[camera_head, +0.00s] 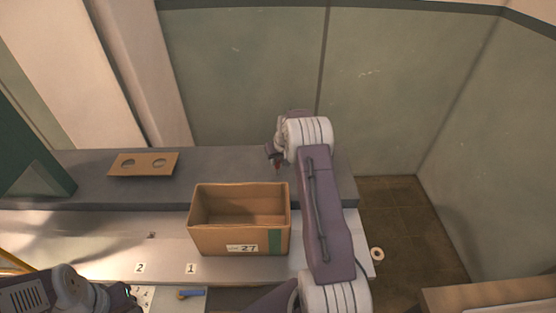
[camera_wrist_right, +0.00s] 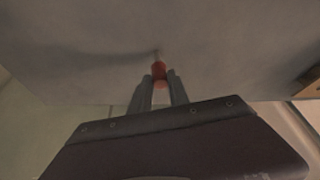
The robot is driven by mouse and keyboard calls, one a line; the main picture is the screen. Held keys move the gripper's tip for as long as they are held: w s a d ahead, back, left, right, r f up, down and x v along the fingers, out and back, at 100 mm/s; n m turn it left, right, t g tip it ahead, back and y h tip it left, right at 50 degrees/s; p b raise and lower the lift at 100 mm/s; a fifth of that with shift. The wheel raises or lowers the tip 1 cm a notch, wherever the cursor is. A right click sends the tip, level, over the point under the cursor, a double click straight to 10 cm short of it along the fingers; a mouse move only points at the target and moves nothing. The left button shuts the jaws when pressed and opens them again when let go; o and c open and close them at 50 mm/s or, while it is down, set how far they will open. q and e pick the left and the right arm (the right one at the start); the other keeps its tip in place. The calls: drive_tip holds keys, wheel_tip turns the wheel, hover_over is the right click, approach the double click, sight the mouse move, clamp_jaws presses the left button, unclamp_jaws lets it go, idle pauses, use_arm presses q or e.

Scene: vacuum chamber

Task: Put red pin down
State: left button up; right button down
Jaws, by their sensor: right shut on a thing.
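The red pin (camera_wrist_right: 158,72) is between the fingers of my right gripper (camera_wrist_right: 160,80) in the right wrist view. Its thin tip points away from the fingers, toward a grey surface. In the head view, my right gripper (camera_head: 274,156) is above the grey raised ledge, behind the cardboard box, with a small bit of red at its tips. Whether the pin touches the ledge I cannot tell. My left arm shows at the lower left of the head view; its fingertips are not clearly visible.
An open cardboard box (camera_head: 215,240) marked 27 stands in front of the ledge (camera_head: 230,162). A brown plate with two holes (camera_head: 143,170) lies on the ledge at left. Number labels 2 (camera_head: 140,268) and 1 (camera_head: 191,268) are on the lower table.

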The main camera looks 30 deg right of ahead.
drive_tip(key=shift+f, duration=0.2)
drive_tip(key=c, duration=1.3)
unclamp_jaws()
drive_tip(key=shift+o, duration=0.2)
drive_tip(key=v, duration=1.2)
drive_tip(key=shift+r, duration=0.2)
drive_tip(key=shift+s, duration=0.1)
